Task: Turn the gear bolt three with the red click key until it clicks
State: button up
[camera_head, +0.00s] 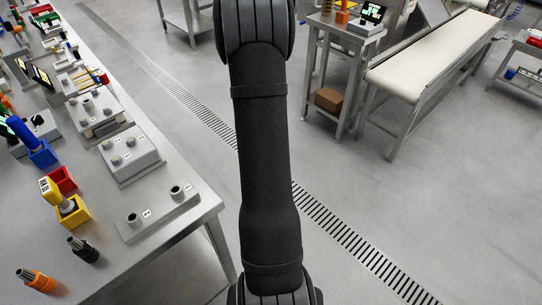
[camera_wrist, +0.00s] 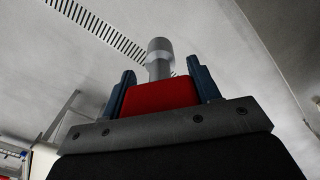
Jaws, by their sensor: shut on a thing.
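My gripper (camera_wrist: 158,93) shows in the wrist view, with two dark blue fingers shut on the red click key (camera_wrist: 158,96). The key's red body sits between the fingers, and its grey shaft and round head point away from the gripper, with only floor behind it. In the head view the gripper and the key are out of sight. A grey block with bolts (camera_head: 130,155) and a flat plate with two dark round posts (camera_head: 158,214) stand on the table at the left. Their labels are too small to read, so I cannot tell which is gear bolt three.
The grey table (camera_head: 140,262) fills the left. An empty-looking red holder (camera_head: 62,180) stands between a blue holder (camera_head: 43,154) and a yellow holder (camera_head: 75,212). Orange (camera_head: 36,280) and black (camera_head: 83,250) pieces lie in front. A conveyor (camera_head: 435,60) stands beyond open floor.

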jog(key=a+r+n, duration=0.2)
jog(key=a+r, duration=0.4)
jog(key=a, duration=0.3)
jog(key=a+r+n, duration=0.2)
jog(key=a+r, duration=0.4)
jog(key=a, duration=0.3)
jog(key=s+a+r+n, duration=0.3)
jog(key=s+a+r, duration=0.9)
jog(key=a+r, duration=0.3)
jog(key=shift+a, duration=0.6)
send_over(130, 140)
jog(key=shift+f, duration=2.8)
jog(key=shift+f, duration=0.9)
jog(key=shift+m, duration=0.4)
